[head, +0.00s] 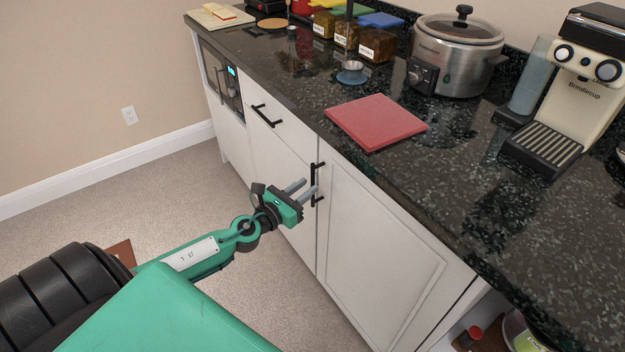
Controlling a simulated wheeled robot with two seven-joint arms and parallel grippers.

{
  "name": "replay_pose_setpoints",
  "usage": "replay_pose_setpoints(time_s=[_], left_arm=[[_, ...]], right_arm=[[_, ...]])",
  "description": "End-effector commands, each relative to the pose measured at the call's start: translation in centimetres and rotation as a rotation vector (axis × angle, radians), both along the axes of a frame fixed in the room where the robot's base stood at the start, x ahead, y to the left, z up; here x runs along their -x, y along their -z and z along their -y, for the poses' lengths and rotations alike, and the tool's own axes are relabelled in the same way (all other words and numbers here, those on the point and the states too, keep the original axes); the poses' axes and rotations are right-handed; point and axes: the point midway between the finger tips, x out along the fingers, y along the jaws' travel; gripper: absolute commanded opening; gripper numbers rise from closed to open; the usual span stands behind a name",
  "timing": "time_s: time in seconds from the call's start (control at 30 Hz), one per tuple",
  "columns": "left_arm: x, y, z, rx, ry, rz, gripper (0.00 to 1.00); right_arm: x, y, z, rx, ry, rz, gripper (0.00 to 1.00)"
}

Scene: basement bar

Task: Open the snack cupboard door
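A white cupboard door (375,245) with a recessed panel fills the front of the counter and looks closed. I take it for the snack cupboard door, but no label shows. Its black vertical bar handle (314,170) is at the door's upper left edge. My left gripper (309,185) is in front of this handle, its two grey fingers apart and pointing at it. The fingertips overlap the handle in the picture; I cannot tell if they touch or straddle it. Nothing shows held between the fingers. My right gripper is out of view.
The dark stone countertop (465,165) overhangs the doors; a red board (375,121), slow cooker (456,52) and coffee machine (570,85) stand on it. A drawer handle (266,116) sticks out left of the door. An open shelf with items is lower right.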

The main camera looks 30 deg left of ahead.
Motion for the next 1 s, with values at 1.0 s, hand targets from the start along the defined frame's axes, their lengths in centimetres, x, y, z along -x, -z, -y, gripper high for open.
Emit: replay_pose_setpoints(time_s=[1.0], left_arm=[[-3.4,0.0,0.6,0.000,0.000,0.000,0.00]], right_arm=[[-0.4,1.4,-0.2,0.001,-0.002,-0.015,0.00]])
